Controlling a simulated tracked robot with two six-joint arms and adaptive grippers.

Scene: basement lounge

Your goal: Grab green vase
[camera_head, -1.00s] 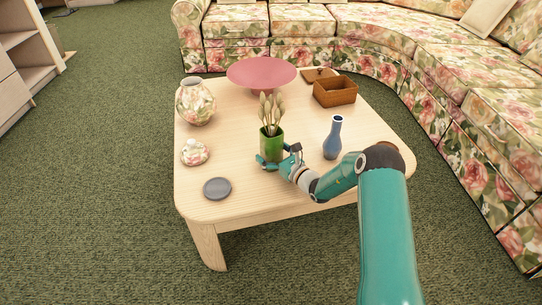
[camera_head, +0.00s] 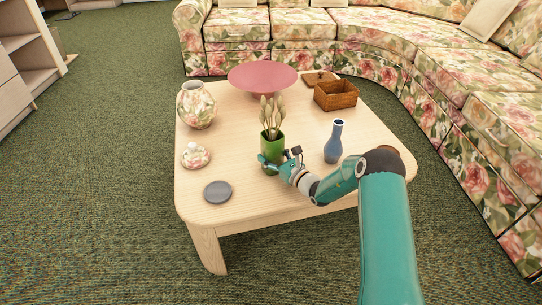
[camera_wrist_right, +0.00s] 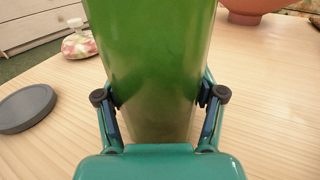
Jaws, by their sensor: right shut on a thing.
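The green vase (camera_head: 272,148) stands upright on the wooden coffee table (camera_head: 240,205) and holds several dried stems (camera_head: 271,112). It fills the middle of the right wrist view (camera_wrist_right: 150,60). My right gripper (camera_head: 272,165) is shut on the lower part of the vase, with one finger at each side. In the right wrist view the gripper (camera_wrist_right: 160,97) has its finger pads against the vase walls. The vase's base is partly hidden behind the gripper. My left gripper is not in view.
A blue vase (camera_head: 334,143) stands close to the right. A grey disc (camera_head: 217,191), a floral lidded pot (camera_head: 195,156) and a floral vase (camera_head: 196,106) are at left. A pink bowl (camera_head: 262,77) and a wooden box (camera_head: 335,95) are behind. A floral sofa (camera_head: 380,50) borders the table.

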